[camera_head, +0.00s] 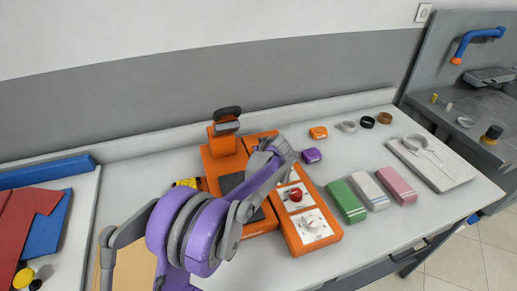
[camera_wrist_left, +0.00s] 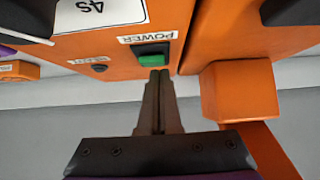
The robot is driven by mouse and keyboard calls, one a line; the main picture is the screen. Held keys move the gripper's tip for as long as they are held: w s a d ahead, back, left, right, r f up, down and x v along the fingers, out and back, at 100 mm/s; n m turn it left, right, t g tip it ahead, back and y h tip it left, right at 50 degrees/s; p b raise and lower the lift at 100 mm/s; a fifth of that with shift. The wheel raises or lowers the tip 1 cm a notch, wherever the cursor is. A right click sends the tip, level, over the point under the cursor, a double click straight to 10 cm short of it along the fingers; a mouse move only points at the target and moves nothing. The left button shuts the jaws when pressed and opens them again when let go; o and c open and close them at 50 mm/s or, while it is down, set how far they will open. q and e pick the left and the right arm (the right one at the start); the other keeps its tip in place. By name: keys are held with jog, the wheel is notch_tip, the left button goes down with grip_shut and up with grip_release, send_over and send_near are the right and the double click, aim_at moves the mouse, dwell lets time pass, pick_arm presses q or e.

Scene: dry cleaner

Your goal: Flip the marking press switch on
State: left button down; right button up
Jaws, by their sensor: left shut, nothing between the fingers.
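The orange marking press (camera_head: 219,170) stands on the white counter in the head view, with a control box (camera_head: 327,232) at its right side carrying a red knob (camera_head: 295,195) and a white dial (camera_head: 311,222). In the left wrist view, a green power switch (camera_wrist_left: 152,60) sits in a black frame on an orange face (camera_wrist_left: 200,25), under an upside-down "POWER" label (camera_wrist_left: 147,38). My left gripper (camera_wrist_left: 159,73) is shut and empty, its fingertips right at the switch's lower edge; I cannot tell whether they touch it. In the head view my left arm hides the switch. My right gripper is not in view.
Green (camera_head: 345,200), white (camera_head: 370,190) and pink (camera_head: 396,184) blocks lie right of the control box. A purple item (camera_head: 311,156) and an orange item (camera_head: 318,132) lie behind it. Red and blue cloths (camera_head: 45,240) lie at left.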

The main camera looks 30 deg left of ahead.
pick_arm(q)
jog(key=shift+s+d, duration=0.1)
jog(key=shift+s+d+f, duration=0.15)
jog(key=shift+s+d, duration=0.3)
jog(key=shift+d, duration=0.1)
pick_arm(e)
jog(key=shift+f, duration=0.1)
pick_arm(q)
jog(key=shift+a+r, duration=0.1)
jog(key=shift+r, duration=0.4)
jog(key=r, duration=0.1)
jog(key=r+p, duration=0.2)
jog(key=shift+w+a+r, duration=0.3)
jog(key=shift+a, duration=0.05)
jog(key=s+d+r, duration=0.3)
jog(key=d+r, duration=0.1)
jog(key=r, duration=0.4)
jog(key=shift+s+d, duration=0.15)
jog(key=shift+s, duration=0.1)
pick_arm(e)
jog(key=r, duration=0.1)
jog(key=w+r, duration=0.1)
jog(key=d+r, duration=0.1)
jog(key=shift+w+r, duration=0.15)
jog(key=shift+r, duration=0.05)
